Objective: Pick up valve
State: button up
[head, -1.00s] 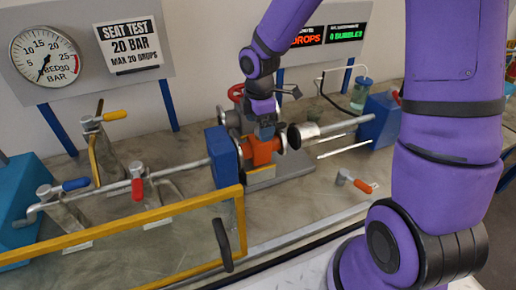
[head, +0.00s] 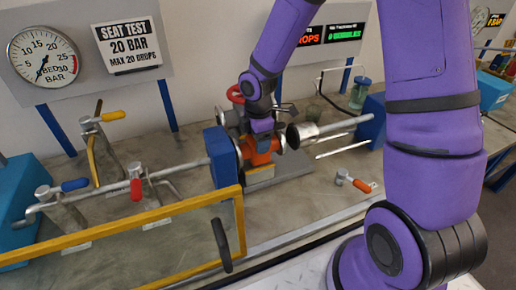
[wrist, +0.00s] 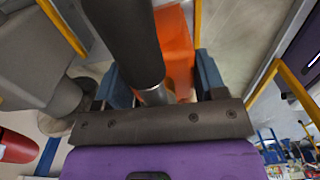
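The valve (head: 262,157) has an orange body and sits in the test rig, between a blue block on its left and a dark flange on its right. My gripper (head: 262,133) is directly above it, pointing down, and partly hides its top. In the wrist view the orange body (wrist: 176,50) lies beyond my gripper (wrist: 158,72). The two blue fingers stand wide apart on either side of a metal stem and a dark bar. I see gaps beside the stem, so the gripper looks open. Fingertip contact is hidden.
The blue block (head: 221,158) and a silver rod with a dark flange (head: 310,132) flank the valve closely. A red handwheel (head: 236,94) stands behind. A yellow rail (head: 120,228) runs in front. A small orange-handled valve (head: 353,182) lies on the bench at right.

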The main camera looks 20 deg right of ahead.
jog(key=c, duration=0.7)
grip_shut()
jog(key=shift+r, duration=0.15)
